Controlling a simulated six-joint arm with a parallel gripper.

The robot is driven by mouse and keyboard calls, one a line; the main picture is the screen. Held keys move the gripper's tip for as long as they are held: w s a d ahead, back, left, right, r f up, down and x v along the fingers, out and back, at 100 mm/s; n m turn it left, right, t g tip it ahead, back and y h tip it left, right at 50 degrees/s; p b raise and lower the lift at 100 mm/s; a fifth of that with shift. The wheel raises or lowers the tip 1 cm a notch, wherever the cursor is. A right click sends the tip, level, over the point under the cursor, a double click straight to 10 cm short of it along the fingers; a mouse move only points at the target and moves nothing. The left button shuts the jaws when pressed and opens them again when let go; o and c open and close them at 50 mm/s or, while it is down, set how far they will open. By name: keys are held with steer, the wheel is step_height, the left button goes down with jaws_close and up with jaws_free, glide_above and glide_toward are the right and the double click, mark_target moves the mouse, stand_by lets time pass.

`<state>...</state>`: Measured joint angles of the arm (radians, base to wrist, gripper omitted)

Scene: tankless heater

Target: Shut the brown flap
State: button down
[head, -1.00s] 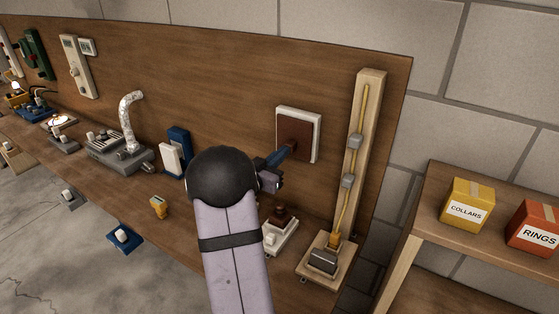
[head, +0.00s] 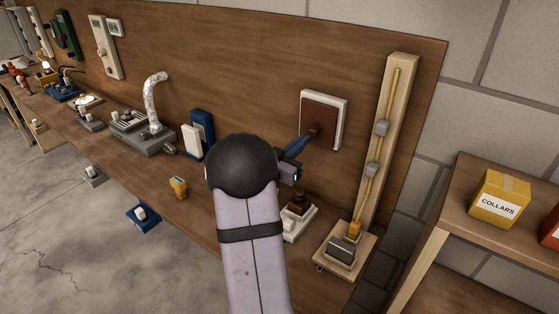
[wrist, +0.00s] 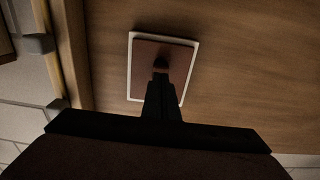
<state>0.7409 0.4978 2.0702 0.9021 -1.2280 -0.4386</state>
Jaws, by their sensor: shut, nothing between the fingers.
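The brown flap (head: 321,108) is a square panel in a white frame (head: 345,120) on the upright wooden board. It looks flat or nearly flat against the frame; I cannot tell whether a small gap is left. It also shows in the wrist view (wrist: 180,60), with a dark knob (wrist: 160,64) near its middle. My gripper (head: 309,137) is shut and empty, its tips at or very close to the flap's lower left part. In the wrist view my gripper (wrist: 161,77) hides the lower middle of the flap, so contact is unclear.
A wooden post (head: 387,140) with a yellow cord and grey blocks stands right of the flap. A white base with a brown top (head: 299,207) sits on the bench below. A blue and white block (head: 202,135) stands left. Bare board surrounds the frame.

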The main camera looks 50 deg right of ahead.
steer(key=a+b, duration=0.3)
steer(key=a, duration=0.9)
steer(key=shift+a, duration=0.1)
